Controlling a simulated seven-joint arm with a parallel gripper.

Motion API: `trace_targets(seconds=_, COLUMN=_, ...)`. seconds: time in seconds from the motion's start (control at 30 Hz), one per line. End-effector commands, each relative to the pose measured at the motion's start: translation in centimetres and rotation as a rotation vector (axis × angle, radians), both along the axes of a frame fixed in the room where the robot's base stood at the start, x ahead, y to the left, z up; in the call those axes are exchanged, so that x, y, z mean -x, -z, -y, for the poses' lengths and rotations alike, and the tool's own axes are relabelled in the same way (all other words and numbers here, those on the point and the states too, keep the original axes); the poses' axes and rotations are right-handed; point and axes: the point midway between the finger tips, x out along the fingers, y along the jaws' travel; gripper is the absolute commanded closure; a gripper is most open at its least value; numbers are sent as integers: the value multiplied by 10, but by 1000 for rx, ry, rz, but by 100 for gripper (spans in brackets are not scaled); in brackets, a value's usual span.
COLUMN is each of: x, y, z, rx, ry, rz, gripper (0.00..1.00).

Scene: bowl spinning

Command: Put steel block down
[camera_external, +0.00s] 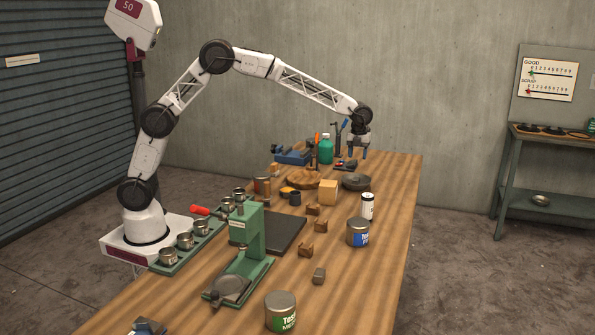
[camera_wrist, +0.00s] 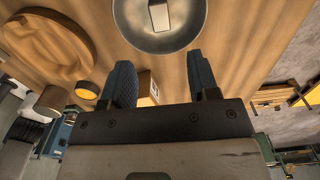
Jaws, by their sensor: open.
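A small grey metal block (camera_wrist: 158,16), apparently the steel block, lies inside a round grey metal dish (camera_wrist: 190,30) at the top edge of the wrist view, partly cut off. A dark round dish (camera_external: 357,182) shows on the bench in the external view; I cannot make out a block in it there. In the external view my gripper (camera_external: 357,153) points down above the far part of the bench, behind the dark dish.
The wooden bench (camera_external: 385,230) is crowded. A tan cube (camera_external: 328,190), a wooden round (camera_external: 303,181), a green bottle (camera_external: 326,149) and a white can (camera_external: 367,206) stand near the dish. A green press (camera_external: 245,250) is nearer. The right bench edge is fairly clear.

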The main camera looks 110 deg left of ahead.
Motion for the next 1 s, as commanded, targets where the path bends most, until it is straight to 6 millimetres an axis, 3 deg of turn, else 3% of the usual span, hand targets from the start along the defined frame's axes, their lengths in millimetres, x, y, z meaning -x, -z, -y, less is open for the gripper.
trace_targets(seconds=0.77, x=0, y=0, z=0, rx=0, ry=0, rz=0, gripper=45)
trace_targets(seconds=1.0, x=6, y=-11, z=15, rx=-2, ry=-30, rz=4, gripper=45)
